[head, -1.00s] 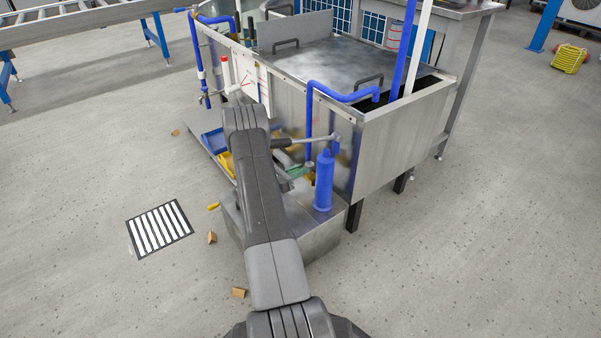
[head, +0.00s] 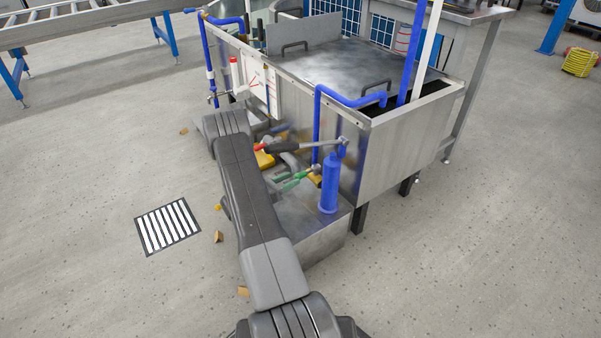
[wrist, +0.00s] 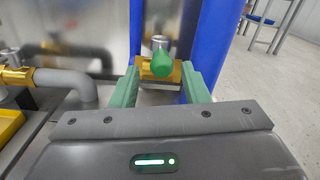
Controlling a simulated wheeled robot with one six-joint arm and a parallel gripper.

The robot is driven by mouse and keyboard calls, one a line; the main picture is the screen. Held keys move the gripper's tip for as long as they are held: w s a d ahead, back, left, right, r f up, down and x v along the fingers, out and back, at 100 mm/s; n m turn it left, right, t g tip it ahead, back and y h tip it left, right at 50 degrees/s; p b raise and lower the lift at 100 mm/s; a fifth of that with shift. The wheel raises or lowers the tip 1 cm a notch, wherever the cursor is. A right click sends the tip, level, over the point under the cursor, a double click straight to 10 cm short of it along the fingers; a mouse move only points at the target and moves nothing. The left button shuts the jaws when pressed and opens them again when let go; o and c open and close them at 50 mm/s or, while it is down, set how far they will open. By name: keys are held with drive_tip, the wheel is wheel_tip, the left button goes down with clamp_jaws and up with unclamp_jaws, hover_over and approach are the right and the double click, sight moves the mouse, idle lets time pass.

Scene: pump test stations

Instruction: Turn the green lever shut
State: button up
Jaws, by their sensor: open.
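The green lever (wrist: 162,63) shows in the wrist view as a rounded green end pointing toward the camera, in front of a brass valve body (wrist: 146,75). My gripper (wrist: 161,80) is open, with one green finger on each side of the lever end. A gap shows between the lever and each finger, and I cannot tell how far the fingertips reach along it. In the head view my gripper (head: 298,178) is small and partly behind my arm, beside the blue cylinder (head: 329,184). The lever is hard to separate from the green fingers there.
A dark bar with a red end (head: 290,146) reaches out from the steel tank (head: 405,150) just above my gripper. A grey pipe elbow (wrist: 75,84) is at left.

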sight(312, 170)
drive_tip(key=p+v, duration=0.1)
drive_tip(key=v, duration=0.5)
drive_tip(key=shift+s+a, duration=0.2)
drive_tip(key=b+x, duration=0.3)
drive_tip(key=x, duration=1)
drive_tip(key=shift+f+b, duration=0.15)
drive_tip(key=shift+b, duration=0.15)
drive_tip(key=shift+w+d, duration=0.25)
drive_tip(key=shift+d, duration=0.1)
